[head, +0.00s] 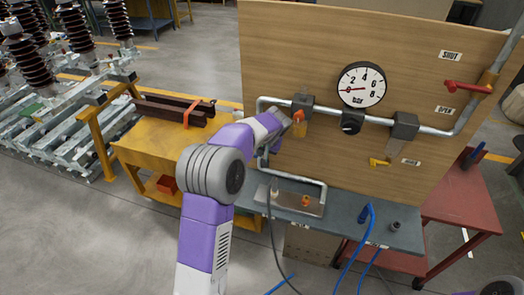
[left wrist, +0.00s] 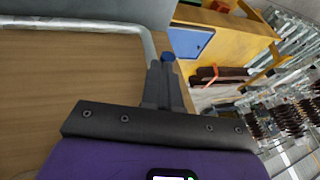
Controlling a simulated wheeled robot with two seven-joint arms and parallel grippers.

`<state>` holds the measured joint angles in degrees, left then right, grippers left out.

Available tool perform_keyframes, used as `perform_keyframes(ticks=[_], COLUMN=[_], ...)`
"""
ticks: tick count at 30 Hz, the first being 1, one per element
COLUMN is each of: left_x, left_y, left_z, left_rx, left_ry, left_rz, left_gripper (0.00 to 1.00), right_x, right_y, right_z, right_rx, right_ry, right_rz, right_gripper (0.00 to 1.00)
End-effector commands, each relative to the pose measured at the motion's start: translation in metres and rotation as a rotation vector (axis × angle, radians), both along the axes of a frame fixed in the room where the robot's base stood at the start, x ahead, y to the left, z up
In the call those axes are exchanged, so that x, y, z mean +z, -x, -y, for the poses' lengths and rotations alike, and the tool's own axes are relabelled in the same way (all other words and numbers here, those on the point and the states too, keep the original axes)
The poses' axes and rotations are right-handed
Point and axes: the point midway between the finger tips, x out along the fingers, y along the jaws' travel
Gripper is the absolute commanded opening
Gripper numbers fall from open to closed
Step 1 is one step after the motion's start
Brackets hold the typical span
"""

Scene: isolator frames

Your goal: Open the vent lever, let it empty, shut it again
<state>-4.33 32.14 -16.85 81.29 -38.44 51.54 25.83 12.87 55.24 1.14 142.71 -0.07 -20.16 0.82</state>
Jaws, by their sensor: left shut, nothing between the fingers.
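On the upright wooden board, a red lever (head: 466,87) sits on the pipe at the right, pointing left between a SHUT label (head: 450,55) and an OPEN label (head: 445,110). A small yellow lever (head: 379,162) hangs below the right dark block, beside a label too small to read. I cannot tell from labels which is the vent lever. The round gauge (head: 361,86) has its red needle pointing left, at the low end.
A grey bench top (head: 345,215) with a tray (head: 283,199) and blue hoses (head: 366,225) lies below the board. A yellow cart (head: 160,147) with dark bars stands left. A red trolley (head: 470,200) stands right.

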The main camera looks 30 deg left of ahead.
Motion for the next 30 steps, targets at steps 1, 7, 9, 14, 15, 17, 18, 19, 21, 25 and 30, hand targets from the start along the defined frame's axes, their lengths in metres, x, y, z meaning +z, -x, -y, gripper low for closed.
perform_keyframes(ticks=[1,7,9,14,15,17,18,19,21,25,30], left_x=[-0.005,-0.006,-0.007,-0.003,0.0,0.007,0.012,0.017,0.029,0.058,0.096], left_y=[0.002,0.002,0.003,0.002,0.002,0.0,-0.001,-0.001,-0.002,0.006,0.015], left_z=[-0.005,-0.005,-0.006,-0.001,0.003,0.01,0.016,0.02,0.031,0.045,0.063], left_rx=[0.003,0.001,0.002,0.002,0.001,-0.001,0.0,0.0,0.001,0.001,0.002], left_ry=[-0.001,0.0,0.0,0.0,0.001,-0.001,-0.001,-0.001,-0.002,-0.002,-0.002], left_rz=[-0.002,-0.005,-0.007,-0.007,-0.006,-0.003,-0.001,0.001,0.006,0.009,0.01], left_gripper=[0.0,0.0,0.0,0.0,0.0,0.0,0.0,0.0,0.0,0.0,0.0], right_x=[-0.005,-0.004,-0.004,-0.002,0.0,0.003,0.005,0.008,0.011,0.011,0.015], right_y=[0.0,0.0,0.0,0.0,0.0,0.0,0.0,0.0,0.0,0.0,0.0], right_z=[0.0,0.0,0.0,0.0,0.0,0.0,0.0,0.0,0.0,0.0,0.0], right_rx=[0.0,0.0,0.0,0.0,0.0,0.0,0.0,0.0,0.0,0.0,0.0], right_ry=[0.0,0.0,0.0,0.0,0.0,0.0,0.0,0.0,0.0,0.0,0.0], right_rz=[0.0,0.0,0.0,0.0,0.0,0.0,0.0,0.0,0.0,0.0,0.0], right_gripper=[0.44,0.44,0.44,0.44,0.44,0.44,0.44,0.44,0.44,0.44,0.44])
